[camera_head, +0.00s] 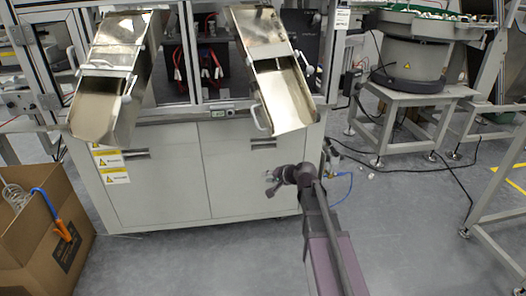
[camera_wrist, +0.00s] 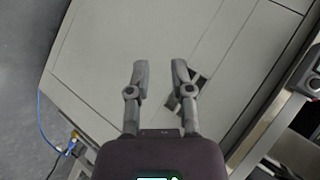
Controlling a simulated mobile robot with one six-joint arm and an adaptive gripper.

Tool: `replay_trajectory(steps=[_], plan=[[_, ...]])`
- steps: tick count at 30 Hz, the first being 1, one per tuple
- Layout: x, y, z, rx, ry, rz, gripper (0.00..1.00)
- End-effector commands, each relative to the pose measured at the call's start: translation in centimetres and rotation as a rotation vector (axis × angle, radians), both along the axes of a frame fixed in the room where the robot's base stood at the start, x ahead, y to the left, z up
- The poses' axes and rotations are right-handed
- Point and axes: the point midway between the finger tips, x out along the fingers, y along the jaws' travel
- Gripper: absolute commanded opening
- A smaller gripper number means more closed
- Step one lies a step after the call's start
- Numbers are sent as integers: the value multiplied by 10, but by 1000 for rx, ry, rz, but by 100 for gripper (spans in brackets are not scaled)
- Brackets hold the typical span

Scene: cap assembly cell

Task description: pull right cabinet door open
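The right cabinet door (camera_head: 240,185) is a light grey panel, closed flush in the front of the cabinet. Its dark recessed handle (camera_head: 272,143) is near the top edge of the door. My gripper (camera_head: 271,184) is in front of the door, lower than the handle in the head view. In the wrist view my gripper (camera_wrist: 160,70) is open with nothing between its fingers. The dark handle (camera_wrist: 201,77) shows there behind the right finger, which hides part of it. I cannot tell whether the finger touches it.
The left cabinet door (camera_head: 150,192) is also closed. Two metal chutes (camera_head: 285,105) overhang the cabinet top. A cardboard box (camera_head: 45,235) stands at the left. A bowl feeder (camera_head: 410,60) on a metal stand is at the right. The floor before the cabinet is clear.

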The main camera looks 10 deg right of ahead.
Motion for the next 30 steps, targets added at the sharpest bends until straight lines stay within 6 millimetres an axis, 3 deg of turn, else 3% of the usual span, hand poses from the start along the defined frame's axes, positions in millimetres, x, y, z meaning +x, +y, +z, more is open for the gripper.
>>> replay_trajectory(steps=[1,3,10,16,30], plan=[[22,-10,0,71,-31,-57,29],[44,-21,9,169,-70,-134,29],[87,-59,29,405,-151,-323,29],[98,-73,36,480,-172,-383,29],[100,-72,36,482,-172,-383,29]])
